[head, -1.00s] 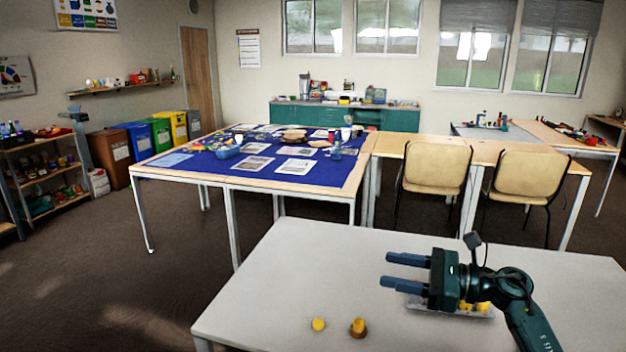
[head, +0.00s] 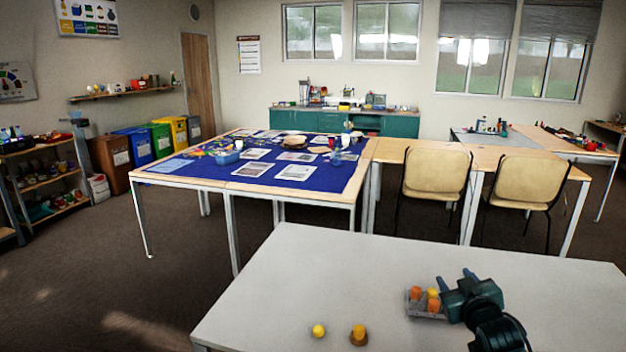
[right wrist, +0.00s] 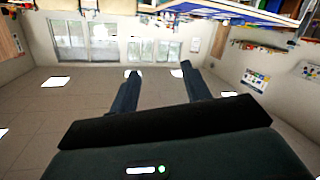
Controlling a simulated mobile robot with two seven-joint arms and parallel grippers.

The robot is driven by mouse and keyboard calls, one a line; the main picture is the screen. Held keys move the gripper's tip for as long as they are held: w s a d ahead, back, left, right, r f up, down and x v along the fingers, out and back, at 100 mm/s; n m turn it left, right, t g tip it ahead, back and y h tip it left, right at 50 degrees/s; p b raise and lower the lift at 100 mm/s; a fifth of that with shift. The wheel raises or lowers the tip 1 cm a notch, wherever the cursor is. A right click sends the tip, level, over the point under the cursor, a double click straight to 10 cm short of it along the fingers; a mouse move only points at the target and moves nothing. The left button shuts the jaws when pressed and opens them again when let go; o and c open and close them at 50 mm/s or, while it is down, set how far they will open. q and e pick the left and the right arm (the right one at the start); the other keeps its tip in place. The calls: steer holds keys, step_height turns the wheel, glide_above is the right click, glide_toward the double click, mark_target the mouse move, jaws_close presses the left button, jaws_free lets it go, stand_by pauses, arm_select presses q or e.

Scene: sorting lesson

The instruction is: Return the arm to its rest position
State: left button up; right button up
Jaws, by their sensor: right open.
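My right gripper (head: 456,276) is above the right part of the near white table (head: 300,290) in the head view. In the right wrist view its two fingers (right wrist: 158,72) stand apart with nothing between them. The gripper is open and empty. My left gripper is not in view.
A small grey tray (head: 414,307) holding orange and yellow pieces (head: 433,301) sits beside my right gripper, partly hidden by it. A yellow piece (head: 318,331) and an orange-brown piece (head: 358,335) stand near the front edge. The table's left part is clear. Two chairs (head: 436,178) stand beyond.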

steer(key=s+a+f+g+y, duration=0.1)
steer(key=s+a+f, duration=0.4)
steer(key=s+f, duration=0.25)
steer(key=s+a+f+g+y, duration=0.1)
steer(key=s+a+f+g, duration=0.1)
steer(key=s+a+f, duration=0.45)
steer(key=s+a+f+g+y, duration=0.1)
steer(key=s+a+f, duration=0.1)
steer(key=s, duration=0.9)
steer(key=s+a+f+g+y, duration=0.1)
steer(key=s+a+f, duration=0.2)
steer(key=s, duration=0.7)
steer(key=shift+s+a+g, duration=0.3)
steer(key=shift+s+a, duration=0.05)
steer(key=shift+a, duration=0.15)
